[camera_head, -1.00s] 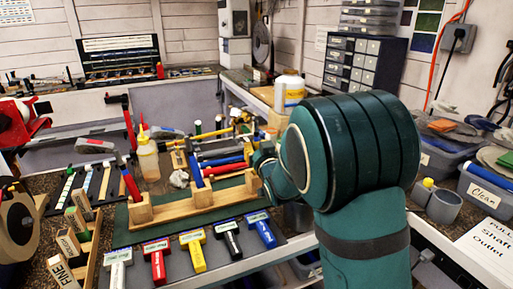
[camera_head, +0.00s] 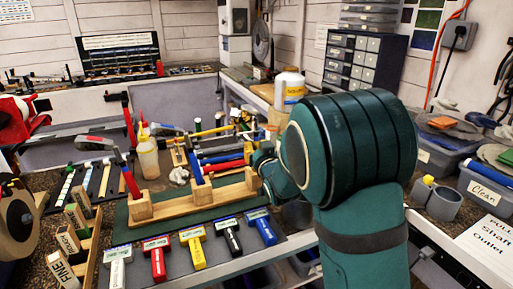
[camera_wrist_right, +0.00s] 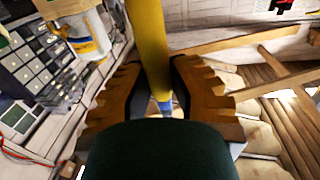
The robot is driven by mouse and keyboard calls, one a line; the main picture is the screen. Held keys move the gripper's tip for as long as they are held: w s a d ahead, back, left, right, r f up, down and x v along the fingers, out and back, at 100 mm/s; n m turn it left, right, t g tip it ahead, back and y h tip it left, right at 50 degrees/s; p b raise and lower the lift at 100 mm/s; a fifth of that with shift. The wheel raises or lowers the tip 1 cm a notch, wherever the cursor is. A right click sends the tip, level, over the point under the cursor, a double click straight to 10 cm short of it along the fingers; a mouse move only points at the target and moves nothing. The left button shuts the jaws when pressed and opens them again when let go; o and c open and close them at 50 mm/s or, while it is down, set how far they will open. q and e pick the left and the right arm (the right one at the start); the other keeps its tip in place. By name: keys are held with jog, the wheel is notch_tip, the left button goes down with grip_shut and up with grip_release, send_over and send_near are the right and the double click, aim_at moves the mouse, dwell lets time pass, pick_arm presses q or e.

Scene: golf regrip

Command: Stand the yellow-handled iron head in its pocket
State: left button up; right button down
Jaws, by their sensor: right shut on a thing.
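My right gripper (camera_head: 264,162) is at the right end of the wooden rack (camera_head: 195,203) in the head view. In the right wrist view its two brown ridged fingers (camera_wrist_right: 160,85) are closed around a yellow handle (camera_wrist_right: 149,38), which runs up out of the top of the picture. The head of this iron is not clear in either view. A red handle (camera_head: 131,184) and a blue handle (camera_head: 195,170) stand upright in the left and middle blocks of the rack. The right block (camera_head: 252,180) is partly covered by my gripper. My left gripper is not in view.
Labelled colored pieces, including a yellow one (camera_head: 193,250), lie along the front of the bench. A squeeze bottle (camera_head: 147,155) stands behind the rack. Loose tools (camera_head: 220,150) lie behind it. A grey cup holder (camera_head: 437,202) is at right.

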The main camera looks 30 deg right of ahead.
jog(key=shift+f, duration=0.6)
dwell(0.4)
jog(key=c, duration=0.9)
grip_release()
jog(key=shift+s, duration=0.1)
jog(key=s, duration=0.4)
jog(key=s+a, duration=0.1)
jog(key=s, duration=0.6)
jog(key=shift+s+a, duration=0.35)
jog(key=shift+a, duration=0.05)
jog(key=shift+f, duration=0.1)
